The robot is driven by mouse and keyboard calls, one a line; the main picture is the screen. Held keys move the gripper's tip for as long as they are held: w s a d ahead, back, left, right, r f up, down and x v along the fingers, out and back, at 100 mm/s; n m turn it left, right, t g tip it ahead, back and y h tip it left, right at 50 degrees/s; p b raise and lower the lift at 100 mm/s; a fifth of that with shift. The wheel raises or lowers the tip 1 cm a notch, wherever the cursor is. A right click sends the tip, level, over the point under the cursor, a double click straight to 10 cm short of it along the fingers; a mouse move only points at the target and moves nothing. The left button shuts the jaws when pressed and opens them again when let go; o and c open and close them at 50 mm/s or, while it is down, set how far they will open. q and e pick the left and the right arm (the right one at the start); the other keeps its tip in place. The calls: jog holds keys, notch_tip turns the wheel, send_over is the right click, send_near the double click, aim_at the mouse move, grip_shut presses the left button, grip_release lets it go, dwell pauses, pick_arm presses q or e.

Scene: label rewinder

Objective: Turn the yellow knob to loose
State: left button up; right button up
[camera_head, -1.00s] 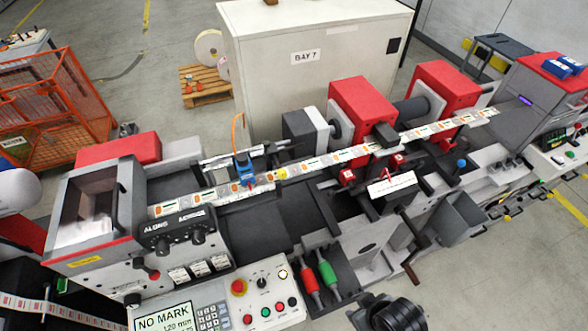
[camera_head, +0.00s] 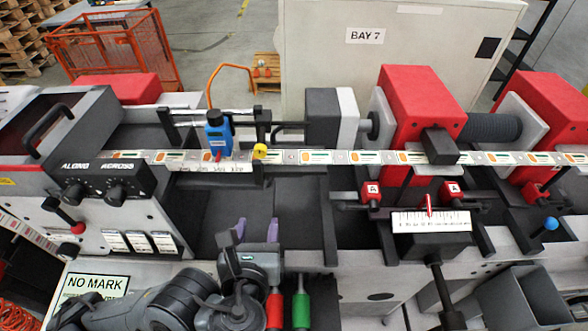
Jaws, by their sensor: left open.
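The yellow knob (camera_head: 260,151) is small and sits just right of the blue sensor block (camera_head: 218,133), at the edge of the label strip (camera_head: 320,157). My left gripper (camera_head: 257,229) has purple fingertips that stand apart, with nothing visible between them. It is below the knob in the picture, over the dark bed of the machine, and clear of the knob. Any marking on the knob is too small to read. My right gripper is not in view.
Two red housings (camera_head: 418,100) stand at the right behind the strip. A white scale plate (camera_head: 431,222) with red clamps lies right of my gripper. Red and green handles (camera_head: 301,308) stand close beside my arm.

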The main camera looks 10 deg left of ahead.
pick_arm(q)
jog(key=w+r+t+b, duration=0.2)
jog(key=w+b, duration=0.1)
jog(key=t+y+b, duration=0.1)
jog(key=t+b, duration=0.1)
jog(key=b, duration=0.1)
send_near(260, 155)
jog(key=w, duration=0.3)
jog(key=w+a+b, duration=0.1)
jog(key=w, duration=0.2)
jog(key=w+b, duration=0.1)
jog(key=w, duration=0.2)
jog(key=shift+a, duration=0.4)
jog(key=shift+w+a, duration=0.15)
jog(key=shift+w, duration=0.65)
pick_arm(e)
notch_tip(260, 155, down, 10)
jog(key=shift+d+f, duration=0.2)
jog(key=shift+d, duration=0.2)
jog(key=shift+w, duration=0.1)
pick_arm(q)
jog(key=shift+c, duration=0.5)
grip_shut()
